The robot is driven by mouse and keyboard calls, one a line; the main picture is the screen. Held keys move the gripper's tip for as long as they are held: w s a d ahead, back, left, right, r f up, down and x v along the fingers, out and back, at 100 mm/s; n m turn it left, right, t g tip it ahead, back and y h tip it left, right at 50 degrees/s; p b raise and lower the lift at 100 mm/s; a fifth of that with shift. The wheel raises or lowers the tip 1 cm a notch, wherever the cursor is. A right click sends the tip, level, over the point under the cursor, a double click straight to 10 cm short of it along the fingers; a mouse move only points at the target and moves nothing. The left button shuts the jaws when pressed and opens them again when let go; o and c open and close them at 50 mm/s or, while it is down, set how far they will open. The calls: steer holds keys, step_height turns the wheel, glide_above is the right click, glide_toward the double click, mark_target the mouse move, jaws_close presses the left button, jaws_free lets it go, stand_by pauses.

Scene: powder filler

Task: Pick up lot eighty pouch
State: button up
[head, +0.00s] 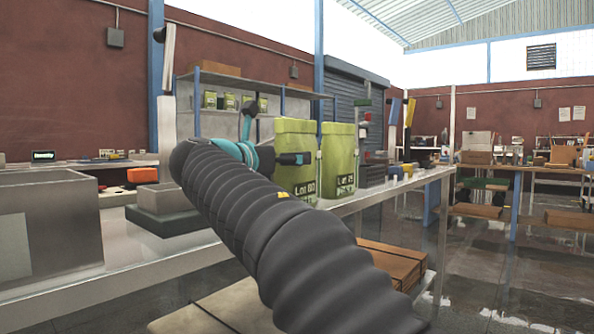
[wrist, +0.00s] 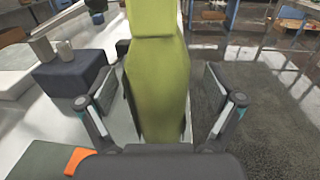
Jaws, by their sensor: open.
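The lot eighty pouch (head: 296,140) is a tall yellow-green pouch marked "Lot 80", standing upright on the long table. A similar lot 75 pouch (head: 338,160) stands just to its right. In the wrist view my gripper (wrist: 160,76) is open, with one finger on each side of a green pouch (wrist: 158,85). Gaps show between the fingers and the pouch. No label is readable in the wrist view, and the pouch's lower end is hidden by my gripper.
A dark block with grey cups (wrist: 70,75) stands left of the pouch in the wrist view. An orange item (wrist: 77,160) lies at lower left. A shelf with small green pouches (head: 209,100) stands behind. Open floor (wrist: 270,120) lies right of the table.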

steer(key=x, duration=0.4)
steer(key=shift+w+d+r, duration=0.1)
steer(key=shift+w, duration=0.2)
steer(key=c, duration=1.5)
